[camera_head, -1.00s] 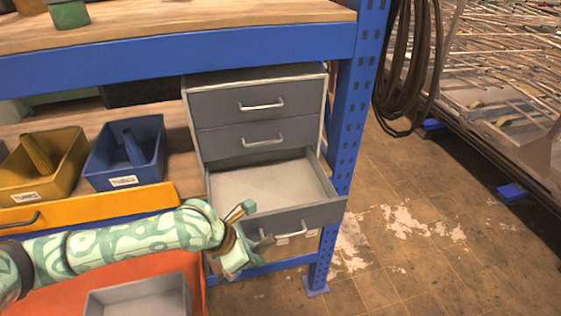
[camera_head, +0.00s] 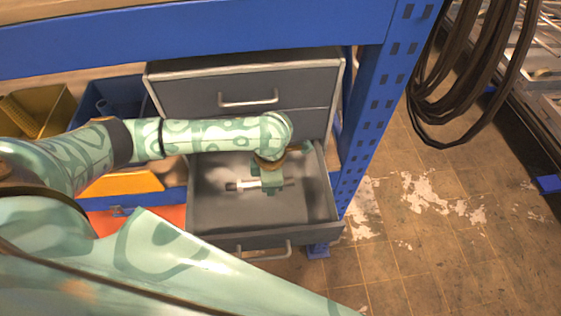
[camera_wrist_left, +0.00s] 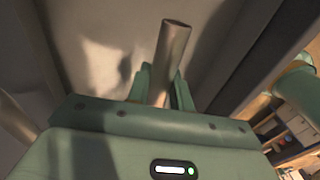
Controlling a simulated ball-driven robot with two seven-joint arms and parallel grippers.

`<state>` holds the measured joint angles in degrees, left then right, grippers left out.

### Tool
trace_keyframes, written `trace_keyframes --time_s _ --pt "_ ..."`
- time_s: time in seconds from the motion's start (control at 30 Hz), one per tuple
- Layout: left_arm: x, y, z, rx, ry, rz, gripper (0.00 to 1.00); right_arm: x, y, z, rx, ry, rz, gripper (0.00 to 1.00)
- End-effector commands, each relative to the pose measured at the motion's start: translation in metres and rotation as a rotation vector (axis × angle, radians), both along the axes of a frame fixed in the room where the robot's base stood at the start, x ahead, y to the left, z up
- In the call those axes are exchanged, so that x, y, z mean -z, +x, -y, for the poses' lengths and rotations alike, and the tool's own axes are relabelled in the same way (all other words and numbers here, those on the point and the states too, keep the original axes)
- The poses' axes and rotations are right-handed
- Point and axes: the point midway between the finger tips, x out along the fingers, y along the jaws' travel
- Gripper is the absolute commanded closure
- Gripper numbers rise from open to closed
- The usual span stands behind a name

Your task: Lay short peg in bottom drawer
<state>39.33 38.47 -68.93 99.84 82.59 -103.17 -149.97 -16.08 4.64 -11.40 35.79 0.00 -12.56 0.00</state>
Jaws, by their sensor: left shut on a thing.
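The bottom drawer (camera_head: 308,232) is pulled open in the middle of the head view; its light floor also shows in the wrist view (camera_wrist_left: 105,60). My left gripper (camera_head: 271,188) points down inside the drawer's outline and is shut on the short peg (camera_head: 238,186). The peg lies level across the jaws and sticks out at both sides. In the left wrist view the grey metal peg (camera_wrist_left: 173,45) stands out from between the green fingers (camera_wrist_left: 160,85). Whether the peg touches the drawer floor cannot be told. My right gripper is not in view.
The grey drawer cabinet (camera_head: 185,85) has shut drawers above the open one. A blue post (camera_head: 378,130) stands close on the right. Blue (camera_head: 100,95) and yellow (camera_head: 45,105) bins sit at left. The drawer shows no other objects.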

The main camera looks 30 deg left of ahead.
Motion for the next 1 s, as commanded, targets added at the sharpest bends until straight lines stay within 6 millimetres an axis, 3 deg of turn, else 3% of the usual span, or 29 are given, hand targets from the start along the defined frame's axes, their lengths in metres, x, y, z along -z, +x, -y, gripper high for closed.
trace_keyframes --time_s 0.17,0.43,0.53,0.73,1.0 --pt "0.011 -0.001 0.0 -0.001 0.005 -0.004 1.0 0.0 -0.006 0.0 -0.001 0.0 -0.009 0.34" --pt "0.042 0.001 0.0 -0.002 0.003 -0.006 1.0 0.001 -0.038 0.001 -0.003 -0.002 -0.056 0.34" --pt "0.054 0.001 0.0 -0.002 0.003 -0.006 1.0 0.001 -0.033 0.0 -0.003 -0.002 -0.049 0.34" --pt "0.074 0.0 0.0 -0.001 0.003 -0.005 1.0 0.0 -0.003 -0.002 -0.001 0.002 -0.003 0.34" --pt "0.086 0.001 0.0 0.0 0.003 -0.004 1.0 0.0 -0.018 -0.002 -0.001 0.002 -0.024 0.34"
